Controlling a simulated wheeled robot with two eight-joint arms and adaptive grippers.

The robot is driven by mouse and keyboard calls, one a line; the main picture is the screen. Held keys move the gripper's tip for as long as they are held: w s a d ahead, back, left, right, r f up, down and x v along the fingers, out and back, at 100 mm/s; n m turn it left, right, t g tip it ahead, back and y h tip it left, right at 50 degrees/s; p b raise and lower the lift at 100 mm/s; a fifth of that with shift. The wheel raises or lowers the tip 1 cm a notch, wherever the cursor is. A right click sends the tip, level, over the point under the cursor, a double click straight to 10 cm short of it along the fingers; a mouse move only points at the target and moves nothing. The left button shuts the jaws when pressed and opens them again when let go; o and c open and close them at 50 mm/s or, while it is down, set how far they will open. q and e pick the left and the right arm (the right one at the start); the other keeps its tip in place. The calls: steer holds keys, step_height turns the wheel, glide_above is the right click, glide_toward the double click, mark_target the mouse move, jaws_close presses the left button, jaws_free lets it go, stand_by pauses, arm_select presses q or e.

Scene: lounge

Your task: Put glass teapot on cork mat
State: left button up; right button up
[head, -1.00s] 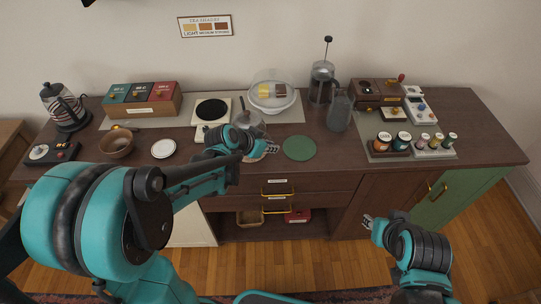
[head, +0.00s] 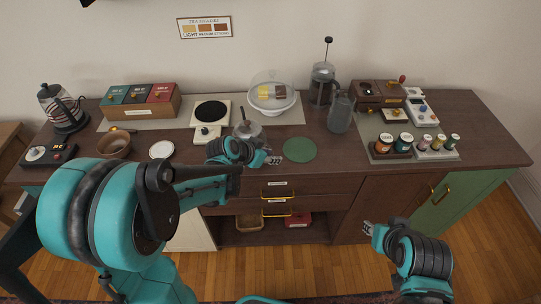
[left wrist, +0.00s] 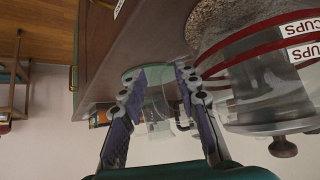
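The clear glass teapot (head: 247,129) stands on the counter, partly hidden behind my left gripper (head: 274,160). In the left wrist view the teapot (left wrist: 265,85) appears upside down at the right, with red lines, CUPS labels and a dark lid knob. A speckled brown round surface, apparently the cork mat (left wrist: 207,20), shows at its base; in the head view it is hidden. My left gripper (left wrist: 160,73) has its fingers apart, beside the teapot and not around it. My right gripper (head: 368,228) hangs empty in front of the cabinet; its finger gap is too small to judge.
A green round mat (head: 299,149) lies just right of my left gripper. A grey pitcher (head: 340,115) and a French press (head: 322,84) stand behind it. A white coaster (head: 162,150) and brown bowl (head: 114,145) are to the left. Small jars (head: 404,142) stand on the right.

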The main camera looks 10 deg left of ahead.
arm_select(q)
steer(key=shift+s+a+r+p, duration=0.2)
steer(key=shift+r+p, duration=0.1)
steer(key=shift+r, duration=0.15)
steer(key=p+v, duration=0.4)
steer(key=v, duration=0.7)
steer(key=s+r+n+y, duration=0.2)
steer(key=s+n+y, duration=0.2)
steer(key=s, duration=1)
steer(key=shift+s+d+r+n+g, duration=0.2)
steer(key=shift+d+r+n+g, duration=0.15)
steer(key=shift+n, duration=0.55)
